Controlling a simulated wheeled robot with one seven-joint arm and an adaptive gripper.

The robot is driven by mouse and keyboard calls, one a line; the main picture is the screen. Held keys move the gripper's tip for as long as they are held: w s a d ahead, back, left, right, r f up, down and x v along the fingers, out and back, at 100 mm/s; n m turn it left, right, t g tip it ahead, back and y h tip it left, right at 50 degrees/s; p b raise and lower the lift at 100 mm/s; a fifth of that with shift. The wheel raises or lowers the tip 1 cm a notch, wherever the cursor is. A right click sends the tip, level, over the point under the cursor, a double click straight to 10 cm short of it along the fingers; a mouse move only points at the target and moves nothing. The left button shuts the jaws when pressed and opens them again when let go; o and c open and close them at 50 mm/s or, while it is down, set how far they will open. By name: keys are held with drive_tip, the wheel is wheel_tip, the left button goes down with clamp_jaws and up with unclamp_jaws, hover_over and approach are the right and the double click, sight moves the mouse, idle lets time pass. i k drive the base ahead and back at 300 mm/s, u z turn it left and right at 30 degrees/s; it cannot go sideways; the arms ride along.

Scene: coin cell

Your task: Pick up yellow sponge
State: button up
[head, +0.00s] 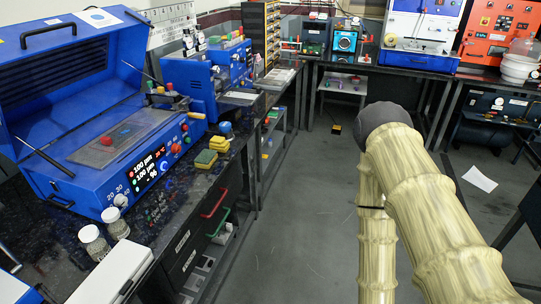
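Two small blocks that look like yellow sponges with green undersides lie on the dark speckled bench at left centre. The nearer yellow sponge (206,159) lies at the bench's right edge. The other yellow sponge (219,143) is just behind it, to the upper right. Both are right of a large blue machine with its lid raised. My arm rises on the right side of the head view and ends in a dark rounded joint. My gripper cannot be made out in this view. Nothing covers the sponges.
The open blue machine (120,135) fills the left of the bench (68,232). A blue knob-like object (225,128) stands behind the sponges. Two small jars (93,240) and a white box (110,272) are nearer. Red and green drawer handles stick out below. The grey floor (300,220) is mostly clear.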

sight(205, 160)
drive_tip(key=z, duration=1.35)
drive_tip(key=i, duration=2.35)
drive_tip(key=u, duration=3.3)
